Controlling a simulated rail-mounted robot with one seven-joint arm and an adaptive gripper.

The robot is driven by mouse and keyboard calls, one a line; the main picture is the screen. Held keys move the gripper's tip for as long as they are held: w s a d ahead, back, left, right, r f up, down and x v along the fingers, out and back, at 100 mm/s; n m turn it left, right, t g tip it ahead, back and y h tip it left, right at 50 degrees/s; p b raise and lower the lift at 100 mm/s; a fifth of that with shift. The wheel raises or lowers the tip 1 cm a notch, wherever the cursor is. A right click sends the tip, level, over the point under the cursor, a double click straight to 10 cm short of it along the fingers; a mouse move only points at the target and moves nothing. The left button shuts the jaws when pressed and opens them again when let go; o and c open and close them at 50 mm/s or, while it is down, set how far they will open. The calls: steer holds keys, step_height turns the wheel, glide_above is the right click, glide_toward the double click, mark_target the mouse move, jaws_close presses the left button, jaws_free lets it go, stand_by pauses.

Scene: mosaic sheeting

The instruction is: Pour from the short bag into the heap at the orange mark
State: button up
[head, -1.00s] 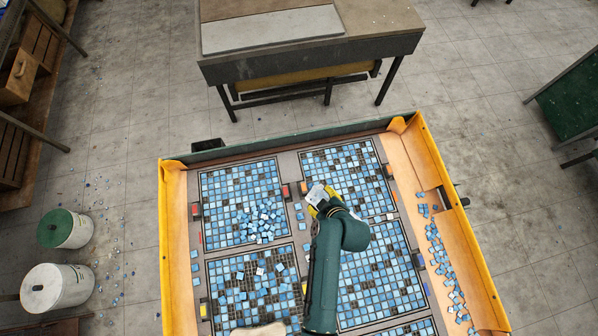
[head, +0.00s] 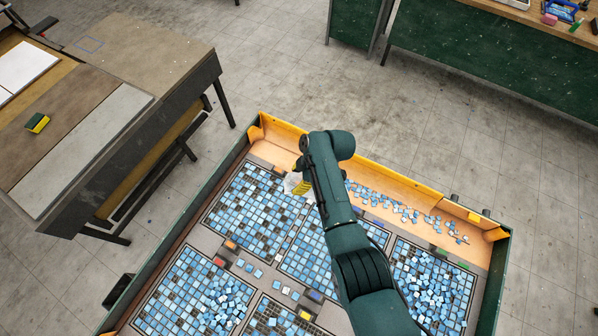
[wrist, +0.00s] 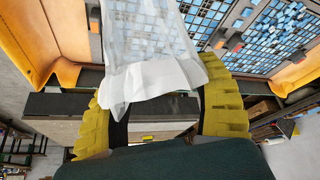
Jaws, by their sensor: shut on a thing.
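My gripper (head: 300,184) is shut on a whitish see-through bag (wrist: 150,84), with yellow fingers on both sides of its folded top in the wrist view. The bag's clear body reaches away from the fingers, with blue tiles showing through; its contents I cannot tell. In the head view the bag (head: 291,182) is small and partly hidden by my arm, above the tiled sheets near the orange side tray. An orange mark (head: 232,244) lies beside the upper-left sheet. Loose blue tiles form a heap (head: 205,300) on the lower-left sheet, near a red mark (head: 218,262), and another heap (head: 425,280) on the right sheet.
The big table's green rim (head: 172,243) and orange side tray (head: 270,143), with scattered loose tiles (head: 395,207), surround the sheets. A brown workbench (head: 120,75) stands at left and a green bench (head: 480,70) at upper right, with open floor between.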

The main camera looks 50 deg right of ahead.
mark_target(289, 183)
steer(key=shift+w+a+f+g+h+b, duration=0.25)
steer(key=shift+f+g+h+b, duration=0.2)
steer(key=shift+f+g+b, duration=0.15)
steer(key=shift+w+a+f+g+h+b, duration=0.2)
steer(key=shift+f+g+h+b, duration=0.25)
steer(key=shift+f+g+b, duration=0.15)
steer(key=f+g+h+b, duration=0.1)
steer(key=b, duration=0.2)
steer(key=w+f+g+h+b, duration=0.1)
steer(key=b, duration=0.2)
steer(key=shift+a+f, duration=0.15)
steer(key=shift+a, duration=0.25)
steer(key=shift+r, duration=0.25)
steer(key=shift+w+a+g+h+b, duration=0.3)
steer(key=shift+g+h+b, duration=0.25)
steer(key=shift+b, duration=1.1)
steer(key=shift+w+a+g+h+b, duration=0.25)
steer(key=shift+g+h+b, duration=0.3)
steer(key=shift+b, duration=1.1)
stand_by(2.2)
